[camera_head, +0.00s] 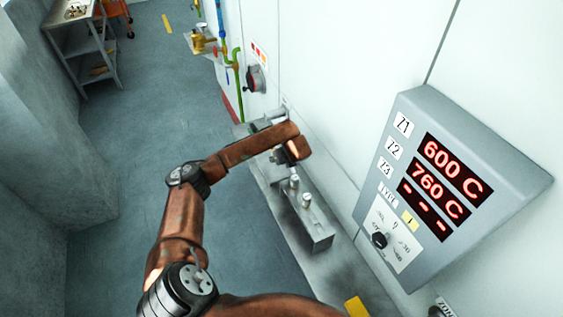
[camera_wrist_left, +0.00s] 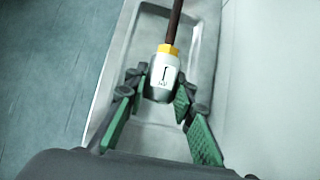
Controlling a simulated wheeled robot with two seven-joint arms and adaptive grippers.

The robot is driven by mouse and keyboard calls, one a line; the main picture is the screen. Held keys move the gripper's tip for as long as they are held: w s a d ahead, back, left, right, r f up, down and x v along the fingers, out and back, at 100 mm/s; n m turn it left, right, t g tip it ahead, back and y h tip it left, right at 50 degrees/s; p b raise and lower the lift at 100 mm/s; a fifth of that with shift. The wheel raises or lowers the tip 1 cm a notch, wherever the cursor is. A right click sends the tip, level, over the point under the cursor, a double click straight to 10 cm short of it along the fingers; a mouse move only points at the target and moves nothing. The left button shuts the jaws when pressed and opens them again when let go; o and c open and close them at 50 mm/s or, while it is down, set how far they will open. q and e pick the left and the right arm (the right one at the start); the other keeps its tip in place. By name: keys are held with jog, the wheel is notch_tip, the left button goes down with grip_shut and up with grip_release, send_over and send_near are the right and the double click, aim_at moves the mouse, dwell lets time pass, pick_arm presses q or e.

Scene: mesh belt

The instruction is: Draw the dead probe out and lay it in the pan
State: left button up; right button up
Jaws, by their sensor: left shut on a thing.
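My left gripper (camera_wrist_left: 161,92) is shut on the white head of the probe (camera_wrist_left: 163,76) in the left wrist view, between green-padded fingers. The probe has a yellow collar, a dark marking on its head and a brown rod pointing away. Below and behind it lies the pale grey pan (camera_wrist_left: 206,50) with rounded corners and a raised rim. I cannot tell whether the rod touches the pan. In the head view my left arm reaches over the ledge; its wrist hides the gripper and probe. My right gripper is not in view.
A grey block (camera_head: 318,238) with two white-capped probes (camera_head: 294,181) stands on the ledge. The wall display (camera_head: 445,180) reads 600 C, 760 C and dashes on the third row. Open floor lies left.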

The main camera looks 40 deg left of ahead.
pick_arm(q)
jog(key=shift+w+f, duration=0.15)
jog(key=shift+f, duration=0.4)
jog(key=shift+w+d+f+b, duration=0.1)
jog(key=shift+f+b, duration=0.2)
jog(key=shift+b, duration=0.05)
jog(key=shift+f+b, duration=0.95)
jog(key=shift+f, duration=1.25)
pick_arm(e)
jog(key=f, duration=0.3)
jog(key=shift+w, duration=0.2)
